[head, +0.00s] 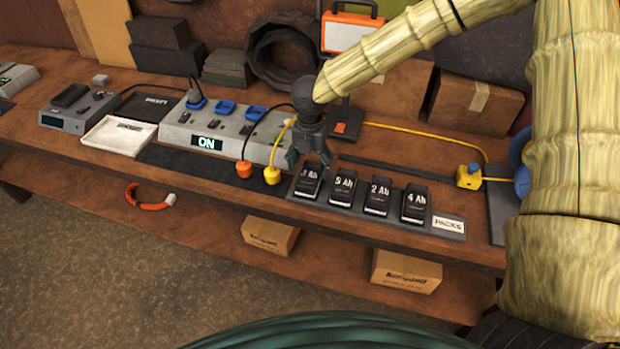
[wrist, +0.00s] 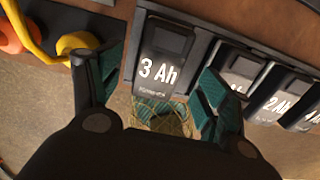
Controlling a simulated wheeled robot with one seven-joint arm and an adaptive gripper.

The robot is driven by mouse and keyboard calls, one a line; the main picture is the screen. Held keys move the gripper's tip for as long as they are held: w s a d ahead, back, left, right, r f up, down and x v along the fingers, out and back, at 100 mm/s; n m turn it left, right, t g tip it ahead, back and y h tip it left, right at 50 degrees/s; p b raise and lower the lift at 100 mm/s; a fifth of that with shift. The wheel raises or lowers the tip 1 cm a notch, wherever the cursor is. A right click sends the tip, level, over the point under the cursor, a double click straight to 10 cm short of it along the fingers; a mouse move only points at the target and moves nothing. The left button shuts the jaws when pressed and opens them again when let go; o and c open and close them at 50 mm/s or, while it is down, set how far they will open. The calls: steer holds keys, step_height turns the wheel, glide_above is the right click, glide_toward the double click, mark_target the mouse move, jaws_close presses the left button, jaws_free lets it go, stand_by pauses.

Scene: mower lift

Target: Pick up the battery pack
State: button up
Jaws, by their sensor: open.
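Several black battery packs stand in a row on a dark tray (head: 445,227) labelled PACKS at the bench's front edge. The leftmost pack (head: 308,180) reads 3 Ah in the wrist view (wrist: 163,60). To its right are a pack (head: 343,190) whose number is hard to read, a 2 Ah pack (head: 377,197) and a 4 Ah pack (head: 413,204). My gripper (head: 312,160) is over the leftmost pack. In the wrist view its teal-padded fingers (wrist: 158,85) are open, one on each side of the 3 Ah pack, with nothing gripped.
Left of the tray, an orange plug (head: 244,169) and a yellow plug (head: 272,175) hang on cables from a grey power unit (head: 175,137) showing ON. A yellow connector (head: 468,177) sits at right. Cardboard boxes (head: 405,271) lie below the bench.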

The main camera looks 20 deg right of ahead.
mark_target(310, 173)
steer(key=shift+f+p, duration=0.7)
steer(key=shift+f, duration=1.3)
steer(key=c, duration=1.3)
steer(key=shift+c, duration=0.8)
steer(key=shift+r, duration=0.2)
